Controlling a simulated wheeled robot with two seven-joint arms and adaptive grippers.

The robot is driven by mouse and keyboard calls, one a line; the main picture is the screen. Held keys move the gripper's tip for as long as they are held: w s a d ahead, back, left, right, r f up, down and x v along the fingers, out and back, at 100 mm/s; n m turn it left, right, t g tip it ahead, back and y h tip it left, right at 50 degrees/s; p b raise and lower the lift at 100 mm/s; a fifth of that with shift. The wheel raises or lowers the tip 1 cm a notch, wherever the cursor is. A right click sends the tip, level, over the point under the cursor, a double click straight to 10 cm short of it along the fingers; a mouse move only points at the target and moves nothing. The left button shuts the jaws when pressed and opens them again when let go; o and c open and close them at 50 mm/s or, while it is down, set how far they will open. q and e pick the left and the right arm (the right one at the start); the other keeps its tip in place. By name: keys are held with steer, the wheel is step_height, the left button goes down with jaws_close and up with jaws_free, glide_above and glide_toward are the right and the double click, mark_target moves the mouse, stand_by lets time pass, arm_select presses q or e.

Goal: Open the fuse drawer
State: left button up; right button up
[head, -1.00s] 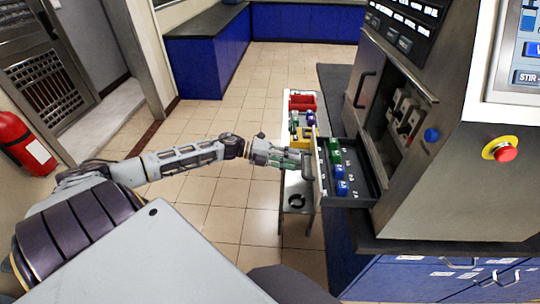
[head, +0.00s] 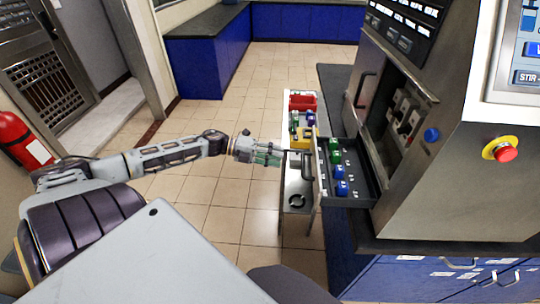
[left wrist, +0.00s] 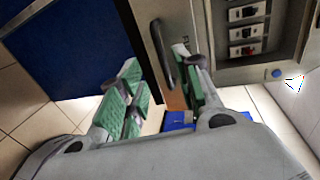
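The fuse drawer (head: 374,183) is out from the grey cabinet (head: 480,195) in the head view, with green and blue fuses (head: 340,172) in it. Its front carries a dark handle (head: 307,166). My left gripper (head: 279,155) is left of this handle, with a small gap between them in the picture. Its green-padded fingers stand apart and empty in the left wrist view (left wrist: 158,95). A dark handle (left wrist: 162,52) shows beyond them there; I cannot tell whether it is the drawer's. My right gripper is not in view.
A narrow stand (head: 296,208) with a red bin (head: 302,101) and a yellow item is beside the drawer. A red stop button (head: 505,153) is on the cabinet. The tiled floor (head: 220,215) to the left is clear.

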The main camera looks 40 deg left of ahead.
arm_select(q)
steer(key=shift+v, duration=0.8)
stand_by(0.4)
